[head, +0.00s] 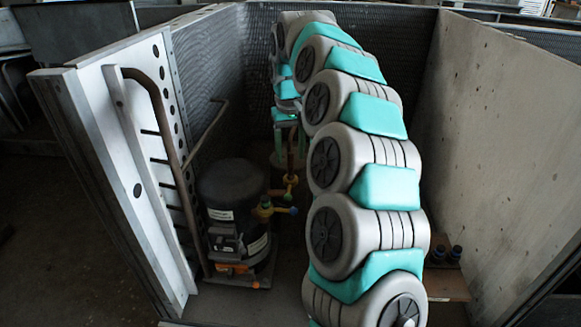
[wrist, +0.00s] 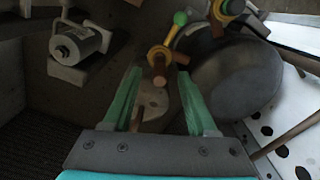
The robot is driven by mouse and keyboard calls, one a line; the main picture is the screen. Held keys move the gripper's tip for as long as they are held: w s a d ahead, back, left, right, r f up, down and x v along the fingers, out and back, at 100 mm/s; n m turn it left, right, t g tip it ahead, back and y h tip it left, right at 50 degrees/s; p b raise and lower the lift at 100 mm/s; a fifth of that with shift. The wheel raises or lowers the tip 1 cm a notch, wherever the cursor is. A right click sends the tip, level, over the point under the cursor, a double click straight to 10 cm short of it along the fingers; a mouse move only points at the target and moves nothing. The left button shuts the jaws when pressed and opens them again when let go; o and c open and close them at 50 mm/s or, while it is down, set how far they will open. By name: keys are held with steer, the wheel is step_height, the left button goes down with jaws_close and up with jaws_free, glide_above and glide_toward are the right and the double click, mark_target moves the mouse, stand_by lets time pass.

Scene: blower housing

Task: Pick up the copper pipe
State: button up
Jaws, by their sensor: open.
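My gripper (head: 287,158) is low inside the housing near its back wall, with its green fingers pointing down. In the wrist view, the fingers of my gripper (wrist: 159,74) are apart. A short copper-coloured pipe end (wrist: 158,77) below a yellow fitting appears between the fingertips; whether either finger touches it I cannot tell. In the head view, an upright copper pipe (head: 290,163) shows by the fingers, partly hidden by them and my arm. A longer brownish bent pipe (head: 163,115) runs along the left panel. I cannot tell which pipe the task means.
A black compressor (head: 232,200) stands left of my gripper, with yellow and blue valves (head: 266,209) beside it. A grey cylinder (wrist: 80,46) is at upper left in the wrist view. The tall left panel (head: 125,150) and right wall (head: 500,150) bound the housing.

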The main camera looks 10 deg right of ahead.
mark_target(291, 168)
steer(key=shift+f, duration=1.45)
jaws_close()
